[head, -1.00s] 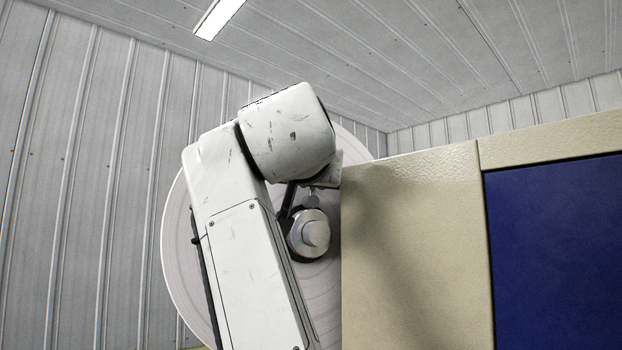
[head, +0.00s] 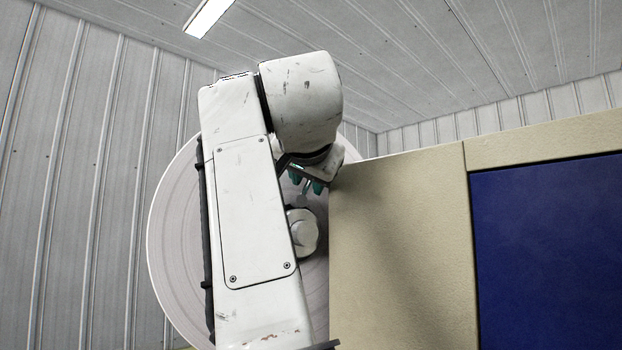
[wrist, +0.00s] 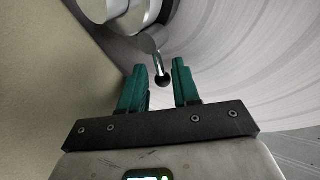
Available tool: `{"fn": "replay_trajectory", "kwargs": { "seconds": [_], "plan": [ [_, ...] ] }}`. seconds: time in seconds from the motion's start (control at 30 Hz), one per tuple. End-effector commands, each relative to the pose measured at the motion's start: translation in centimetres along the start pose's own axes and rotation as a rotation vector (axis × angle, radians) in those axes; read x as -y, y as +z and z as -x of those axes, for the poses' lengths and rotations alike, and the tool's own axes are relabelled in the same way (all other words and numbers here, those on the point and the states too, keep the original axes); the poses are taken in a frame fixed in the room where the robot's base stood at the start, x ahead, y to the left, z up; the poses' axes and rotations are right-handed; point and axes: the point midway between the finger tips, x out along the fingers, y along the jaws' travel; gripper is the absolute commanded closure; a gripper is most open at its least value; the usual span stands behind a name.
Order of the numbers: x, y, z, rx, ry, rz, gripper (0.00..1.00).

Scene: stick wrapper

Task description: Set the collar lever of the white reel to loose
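The white reel (head: 175,240) is a large disc standing upright behind my arm, partly hidden by it and by the beige cabinet. Its round metal collar (head: 304,236) shows beside my forearm, and also at the top of the wrist view (wrist: 112,12). The collar lever (wrist: 152,42) is a short metal stem ending in a black ball knob (wrist: 163,79). My gripper (wrist: 160,78) has teal fingers, open, one on each side of the knob in the picture. Contact cannot be made out. In the head view my gripper (head: 307,183) is just above the collar, partly hidden.
The beige cabinet (head: 400,230) with a blue panel (head: 550,250) stands close on the right, beside my gripper and in front of the reel. It also fills the left of the wrist view (wrist: 45,75). Ribbed grey walls lie behind; free room is at left.

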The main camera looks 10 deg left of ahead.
Motion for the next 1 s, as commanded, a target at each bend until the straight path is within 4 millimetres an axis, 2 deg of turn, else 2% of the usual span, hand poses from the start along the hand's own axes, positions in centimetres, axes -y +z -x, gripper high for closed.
{"fn": "replay_trajectory", "kwargs": {
  "seconds": [0.17,0.6,0.8,1.0],
  "plan": [
    [0.0,0.2,1.2,-0.003,-0.003,-0.001,0.69],
    [-0.1,0.2,8.9,-0.002,-0.002,-0.001,0.69],
    [0.0,0.1,10.6,-0.001,-0.001,-0.001,0.69],
    [0.0,0.0,10.8,-0.001,0.000,0.000,0.69]
  ]
}}
